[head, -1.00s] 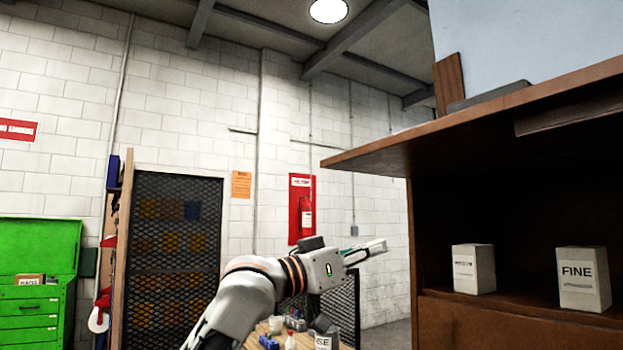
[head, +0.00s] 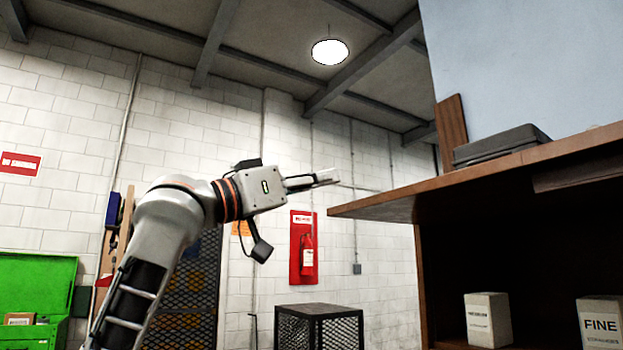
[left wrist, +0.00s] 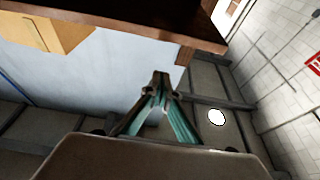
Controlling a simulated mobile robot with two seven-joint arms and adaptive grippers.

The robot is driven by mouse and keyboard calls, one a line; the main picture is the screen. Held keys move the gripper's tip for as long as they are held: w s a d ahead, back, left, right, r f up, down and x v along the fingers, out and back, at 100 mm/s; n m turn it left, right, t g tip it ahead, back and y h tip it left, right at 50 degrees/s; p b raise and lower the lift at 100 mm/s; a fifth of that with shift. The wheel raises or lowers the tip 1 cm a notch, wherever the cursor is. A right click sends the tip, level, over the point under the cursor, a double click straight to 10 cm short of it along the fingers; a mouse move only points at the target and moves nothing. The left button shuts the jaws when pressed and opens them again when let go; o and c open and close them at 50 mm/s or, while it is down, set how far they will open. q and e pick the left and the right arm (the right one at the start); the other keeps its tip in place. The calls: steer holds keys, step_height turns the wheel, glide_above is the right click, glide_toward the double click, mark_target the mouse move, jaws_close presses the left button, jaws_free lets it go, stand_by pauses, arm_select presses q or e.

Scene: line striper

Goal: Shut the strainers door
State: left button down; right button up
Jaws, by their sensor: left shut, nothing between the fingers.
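The strainers cabinet (head: 425,285) stands open at the right of the head view. Its brown door panel (head: 400,203) appears raised, jutting out level above the dark opening. Inside stand a white box marked FINE (head: 601,325) and another white strainer box (head: 488,320). My left gripper (head: 328,177) is shut and empty, just left of the panel's outer left corner and slightly higher, apparently apart from it. In the left wrist view, its closed fingers (left wrist: 161,80) show below the brown panel edge (left wrist: 140,22). My right gripper is out of view.
A dark flat case (head: 500,145) lies on top above the panel. A black mesh cage (head: 318,325) stands below my left gripper. A fire extinguisher (head: 307,250) hangs on the white block wall. A green cabinet (head: 40,275) is at far left.

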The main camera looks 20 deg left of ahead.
arm_select(q)
steer(key=w+d, duration=0.1)
steer(key=w+d+f+p, duration=0.1)
steer(key=w+d+f, duration=0.1)
steer(key=w, duration=0.1)
steer(key=shift+f+p, duration=0.1)
steer(key=shift+p, duration=0.2)
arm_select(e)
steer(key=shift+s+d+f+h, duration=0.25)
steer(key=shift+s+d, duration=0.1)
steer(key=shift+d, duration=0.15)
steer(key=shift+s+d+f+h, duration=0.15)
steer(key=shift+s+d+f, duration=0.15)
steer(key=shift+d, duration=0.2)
arm_select(q)
steer(key=shift+a, duration=0.15)
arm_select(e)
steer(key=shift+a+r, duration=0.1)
arm_select(q)
steer(key=shift+f, duration=0.1)
